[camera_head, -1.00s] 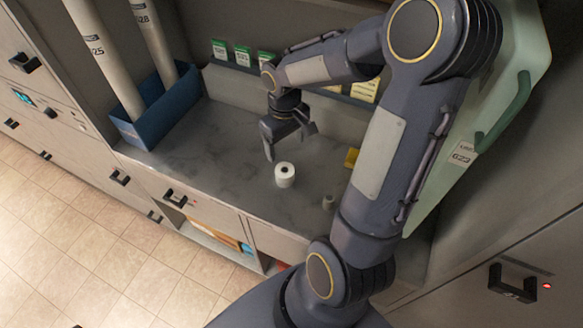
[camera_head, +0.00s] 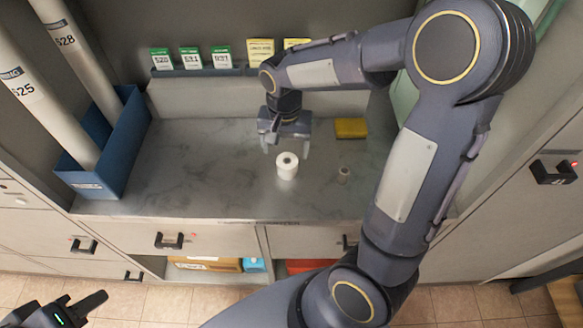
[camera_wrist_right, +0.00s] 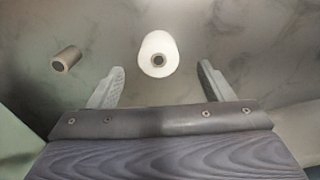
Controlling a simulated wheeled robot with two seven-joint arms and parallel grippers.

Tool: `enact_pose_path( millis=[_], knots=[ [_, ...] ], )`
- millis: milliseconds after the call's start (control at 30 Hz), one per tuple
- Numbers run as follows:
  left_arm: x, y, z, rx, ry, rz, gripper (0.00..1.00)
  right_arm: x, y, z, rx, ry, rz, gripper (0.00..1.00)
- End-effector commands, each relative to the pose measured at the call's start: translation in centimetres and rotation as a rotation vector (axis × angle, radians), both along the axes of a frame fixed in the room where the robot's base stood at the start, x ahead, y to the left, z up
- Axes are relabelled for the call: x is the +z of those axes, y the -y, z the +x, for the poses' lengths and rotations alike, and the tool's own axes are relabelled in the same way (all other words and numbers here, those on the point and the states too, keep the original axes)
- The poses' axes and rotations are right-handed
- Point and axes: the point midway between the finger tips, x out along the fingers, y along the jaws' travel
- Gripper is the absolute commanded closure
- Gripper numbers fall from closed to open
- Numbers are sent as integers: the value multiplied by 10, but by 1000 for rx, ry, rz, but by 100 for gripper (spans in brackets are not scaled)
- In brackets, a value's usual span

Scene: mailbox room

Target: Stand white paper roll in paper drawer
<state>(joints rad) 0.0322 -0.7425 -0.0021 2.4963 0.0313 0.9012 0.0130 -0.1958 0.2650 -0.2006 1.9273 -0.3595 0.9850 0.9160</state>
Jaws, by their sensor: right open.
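The white paper roll (camera_head: 287,166) stands upright on the grey counter (camera_head: 210,170). In the right wrist view the white paper roll (camera_wrist_right: 158,54) is seen from above, ahead of the fingertips and roughly centred between them. My right gripper (camera_head: 287,145) is open and empty, just behind the roll, its fingers pointing down; its spread fingers also show in the right wrist view (camera_wrist_right: 160,82). My left gripper (camera_head: 75,312) shows at the bottom left corner, low and away from the counter; its fingers look spread apart. Closed drawers (camera_head: 180,240) line the front under the counter; which is the paper drawer I cannot tell.
A small grey spool (camera_head: 343,174) stands right of the roll. A yellow block (camera_head: 351,128) lies behind it. A blue bin (camera_head: 118,150) with long tubes stands at the left. Cards (camera_head: 213,58) line the back ledge. The counter's left middle is clear. An open shelf (camera_head: 208,266) below holds boxes.

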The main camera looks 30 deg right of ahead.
Motion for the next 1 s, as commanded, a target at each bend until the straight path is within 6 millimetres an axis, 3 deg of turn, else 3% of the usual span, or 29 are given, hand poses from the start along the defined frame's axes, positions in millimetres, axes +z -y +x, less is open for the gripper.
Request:
enact_pose_path(
  millis=[500,800,1000],
  knots=[
    [-1,0,0,0,0,0,64,-67,5,1,1,-3,-1,26],
    [-1,0,0,0,0,0,64,-72,4,2,2,-1,-1,26],
    [-1,0,0,0,0,0,64,-72,4,2,2,-1,-1,51]
  ],
)
